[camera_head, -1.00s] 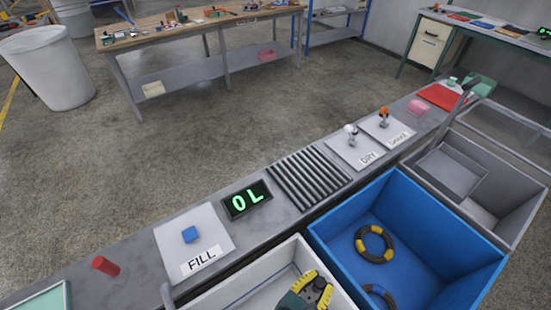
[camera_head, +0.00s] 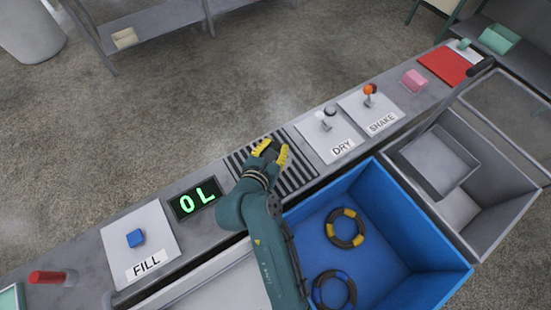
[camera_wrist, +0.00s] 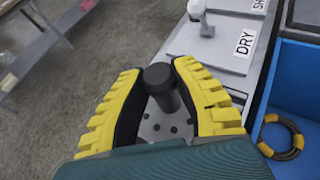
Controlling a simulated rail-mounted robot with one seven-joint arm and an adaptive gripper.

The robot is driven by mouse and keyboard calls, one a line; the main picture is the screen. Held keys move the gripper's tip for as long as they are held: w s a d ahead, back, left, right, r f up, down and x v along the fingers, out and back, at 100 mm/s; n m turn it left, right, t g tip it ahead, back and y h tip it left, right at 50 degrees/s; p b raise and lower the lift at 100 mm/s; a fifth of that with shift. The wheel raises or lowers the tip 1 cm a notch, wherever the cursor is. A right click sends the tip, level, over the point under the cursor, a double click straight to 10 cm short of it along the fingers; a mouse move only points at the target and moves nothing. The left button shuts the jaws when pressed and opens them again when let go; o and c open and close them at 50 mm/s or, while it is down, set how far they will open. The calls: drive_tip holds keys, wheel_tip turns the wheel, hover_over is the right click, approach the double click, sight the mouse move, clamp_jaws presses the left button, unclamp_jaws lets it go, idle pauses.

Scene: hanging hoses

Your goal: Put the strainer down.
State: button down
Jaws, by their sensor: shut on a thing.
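My gripper (camera_head: 271,152) is shut on the strainer, with its yellow fingers on either side of a dark round handle (camera_wrist: 163,88). Below the handle, the wrist view shows part of the strainer's grey plate with several holes (camera_wrist: 166,126). In the head view, my gripper is over the ribbed drain rack (camera_head: 296,172); most of the strainer is hidden by my gripper and arm. I cannot tell whether the strainer touches the rack.
The DRY lever panel (camera_head: 338,150) and SHAKE lever panel (camera_head: 383,122) are right of the rack. The "0 L" display (camera_head: 195,199) and FILL button (camera_head: 135,238) are left. A blue bin (camera_head: 405,235) holds two striped rings. A grey basin (camera_head: 495,205) is further right.

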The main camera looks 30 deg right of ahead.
wheel_tip(320, 180, down, 10)
drive_tip(key=b, duration=0.3)
drive_tip(key=shift+a+r, duration=0.1)
drive_tip(key=shift+f, duration=0.2)
drive_tip(key=c, duration=1)
unclamp_jaws()
drive_tip(key=shift+o, duration=0.2)
drive_tip(key=shift+r, duration=0.1)
